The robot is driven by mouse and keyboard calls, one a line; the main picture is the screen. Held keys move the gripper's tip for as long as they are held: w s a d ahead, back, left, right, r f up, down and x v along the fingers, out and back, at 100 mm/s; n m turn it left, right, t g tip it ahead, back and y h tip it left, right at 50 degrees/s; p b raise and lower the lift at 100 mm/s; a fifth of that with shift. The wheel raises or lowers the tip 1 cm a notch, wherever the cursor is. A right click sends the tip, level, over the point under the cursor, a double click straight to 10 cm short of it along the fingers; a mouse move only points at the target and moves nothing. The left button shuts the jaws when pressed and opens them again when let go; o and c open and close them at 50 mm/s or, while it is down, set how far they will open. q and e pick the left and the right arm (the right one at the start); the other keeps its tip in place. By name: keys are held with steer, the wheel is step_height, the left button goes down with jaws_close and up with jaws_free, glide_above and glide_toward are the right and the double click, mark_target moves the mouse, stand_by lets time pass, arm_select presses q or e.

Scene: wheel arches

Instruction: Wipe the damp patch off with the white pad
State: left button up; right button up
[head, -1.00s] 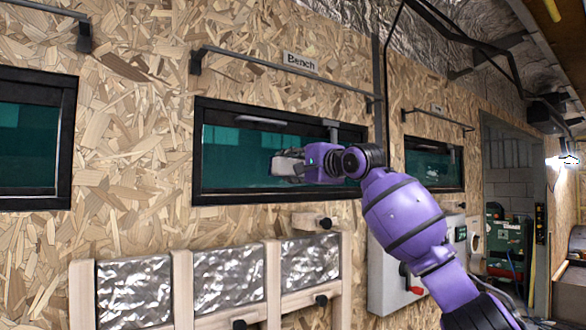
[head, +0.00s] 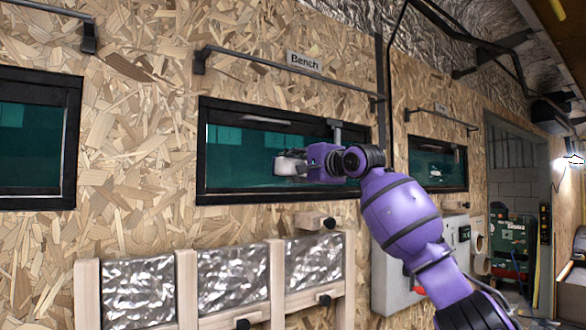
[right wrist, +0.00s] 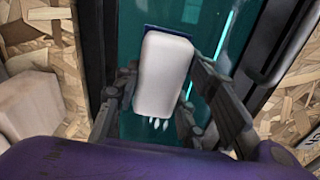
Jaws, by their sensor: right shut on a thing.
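The white pad (right wrist: 163,72) is a rounded pale block between the fingers of my right gripper (head: 303,162), which is shut on it. In the head view the pad (head: 288,166) shows small and pale in front of the teal pane of the window (head: 232,164) under the "Bench" sign. I cannot tell whether it touches the glass. In the right wrist view several small pale drop-like marks (right wrist: 158,124) show just below the pad. They may belong to the damp patch; the pad and gripper hide the pane behind them. My left gripper is in neither view.
A black frame (head: 285,195) surrounds the pane. A dark rail (head: 270,66) runs above it. Below are a small wooden block with a black knob (head: 315,222) and foil panels in wood (head: 232,277). Other windows (head: 35,135) are to either side.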

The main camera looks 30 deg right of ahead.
steer(key=shift+d, duration=1.65)
steer(key=w+d, duration=0.1)
steer(key=d, duration=0.6)
steer(key=shift+d, duration=0.4)
steer(key=shift+s+a, duration=0.15)
steer(key=shift+a, duration=1.85)
steer(key=shift+s+a, duration=0.2)
steer(key=shift+a, duration=1.8)
steer(key=shift+s+a, duration=0.15)
steer(key=shift+a, duration=1.85)
steer(key=shift+s+d, duration=0.15)
steer(key=shift+s, duration=1.35)
steer(key=shift+s+d, duration=0.15)
steer(key=shift+s, duration=1.35)
